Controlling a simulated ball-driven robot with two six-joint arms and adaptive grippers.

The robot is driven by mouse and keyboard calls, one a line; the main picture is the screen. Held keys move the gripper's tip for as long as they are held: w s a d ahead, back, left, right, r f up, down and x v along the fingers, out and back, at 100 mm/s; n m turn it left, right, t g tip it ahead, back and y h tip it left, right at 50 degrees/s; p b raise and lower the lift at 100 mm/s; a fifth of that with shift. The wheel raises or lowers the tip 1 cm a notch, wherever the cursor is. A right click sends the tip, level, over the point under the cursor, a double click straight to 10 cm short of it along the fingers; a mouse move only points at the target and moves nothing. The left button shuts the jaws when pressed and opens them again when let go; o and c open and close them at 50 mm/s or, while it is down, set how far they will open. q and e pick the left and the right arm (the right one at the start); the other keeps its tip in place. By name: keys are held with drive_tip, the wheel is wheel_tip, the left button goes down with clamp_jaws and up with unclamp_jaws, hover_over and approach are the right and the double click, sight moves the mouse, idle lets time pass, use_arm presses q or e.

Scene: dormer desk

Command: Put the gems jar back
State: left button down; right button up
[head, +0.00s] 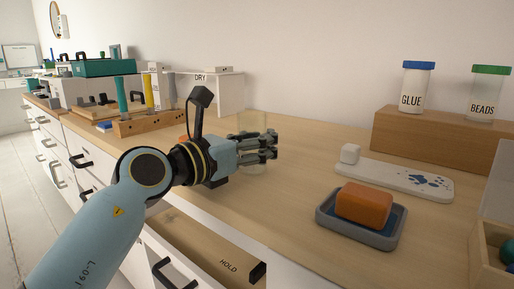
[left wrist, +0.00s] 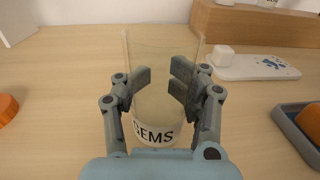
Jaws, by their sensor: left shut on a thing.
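The gems jar (left wrist: 153,131) is a clear, see-through jar with a white band reading GEMS. It looks upright and lidless in the left wrist view, and its faint body (head: 258,122) rises behind my fingers in the head view. My left gripper (head: 268,146) is shut on it, with a finger on each side of the glass (left wrist: 160,88). I cannot tell whether its base touches the desk. A wooden riser (head: 432,140) at the back right bears the glue jar (head: 416,88), blue-lidded, and the beads jar (head: 488,95), green-lidded. My right gripper is not in view.
An orange soap-like block (head: 364,203) sits in a grey dish (head: 340,232). A white tray (head: 385,178) holds a white cube (head: 350,153). An orange round thing (left wrist: 6,108) lies left of the jar. A drawer marked HOLD (head: 205,248) is open below.

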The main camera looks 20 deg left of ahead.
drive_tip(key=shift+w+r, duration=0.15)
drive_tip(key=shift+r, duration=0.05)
use_arm(q)
drive_tip(key=shift+f, duration=0.15)
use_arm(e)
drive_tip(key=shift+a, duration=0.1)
use_arm(q)
drive_tip(key=c, duration=1.4)
unclamp_jaws()
drive_tip(key=o, duration=0.7)
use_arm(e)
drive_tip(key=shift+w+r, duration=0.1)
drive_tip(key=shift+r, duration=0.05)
use_arm(q)
drive_tip(key=p+v, duration=0.3)
drive_tip(key=v, duration=0.9)
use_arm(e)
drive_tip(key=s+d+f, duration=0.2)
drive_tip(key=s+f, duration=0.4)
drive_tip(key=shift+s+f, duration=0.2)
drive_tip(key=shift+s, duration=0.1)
